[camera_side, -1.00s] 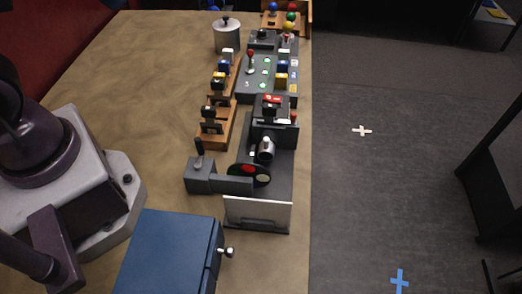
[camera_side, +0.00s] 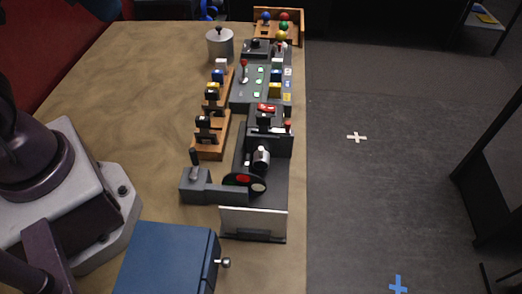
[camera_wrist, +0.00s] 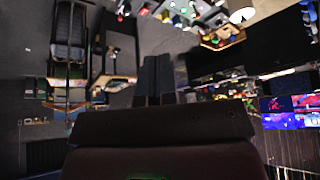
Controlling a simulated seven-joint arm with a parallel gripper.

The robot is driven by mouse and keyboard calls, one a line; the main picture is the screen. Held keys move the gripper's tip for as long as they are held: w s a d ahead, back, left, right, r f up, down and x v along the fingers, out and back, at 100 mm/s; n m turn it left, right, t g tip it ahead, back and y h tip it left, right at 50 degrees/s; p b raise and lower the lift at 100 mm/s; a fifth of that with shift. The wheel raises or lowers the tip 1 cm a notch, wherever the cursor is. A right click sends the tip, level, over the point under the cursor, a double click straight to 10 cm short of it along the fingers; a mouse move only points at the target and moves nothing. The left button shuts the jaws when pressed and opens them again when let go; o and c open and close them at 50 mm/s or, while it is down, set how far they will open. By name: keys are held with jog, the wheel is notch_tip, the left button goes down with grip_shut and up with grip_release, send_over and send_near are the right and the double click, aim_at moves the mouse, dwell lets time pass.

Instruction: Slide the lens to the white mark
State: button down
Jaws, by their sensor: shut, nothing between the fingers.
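In the side view a dark disc with a red and a white spot (camera_side: 245,180) stands in front of a silver cylinder (camera_side: 261,158) on a dark grey bench device (camera_side: 263,195). A grey arm with an upright lever (camera_side: 194,165) reaches to the disc from the left. I cannot tell which part is the lens, nor pick out a white mark on the device. My gripper (camera_wrist: 154,75) shows in the wrist view, its two dark fingers together and empty, pointing away from the camera. I cannot make out its fingers in the side view.
A blue box (camera_side: 165,260) stands at the front of the table (camera_side: 120,75). Wooden racks (camera_side: 213,135), a button panel (camera_side: 258,90), a lidded pot (camera_side: 220,44) and a tray of balls (camera_side: 290,36) line up behind. The table's left middle is clear.

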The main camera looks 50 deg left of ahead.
jog(key=c, duration=1.4)
grip_release()
jog(key=shift+d+f, duration=0.15)
jog(key=shift+o, duration=1.3)
jog(key=w+d+f+m+g, duration=0.2)
jog(key=w+d+f+g, duration=0.2)
jog(key=w+d+f, duration=0.1)
jog(key=shift+w+d+f, duration=0.35)
jog(key=shift+w+f, duration=0.2)
jog(key=shift+w, duration=0.15)
jog(key=n+g, duration=0.2)
send_over(261, 148)
notch_tip(261, 148, down, 9)
notch_tip(261, 148, down, 12)
jog(key=shift+f, duration=0.1)
jog(key=shift+c, duration=0.2)
grip_shut()
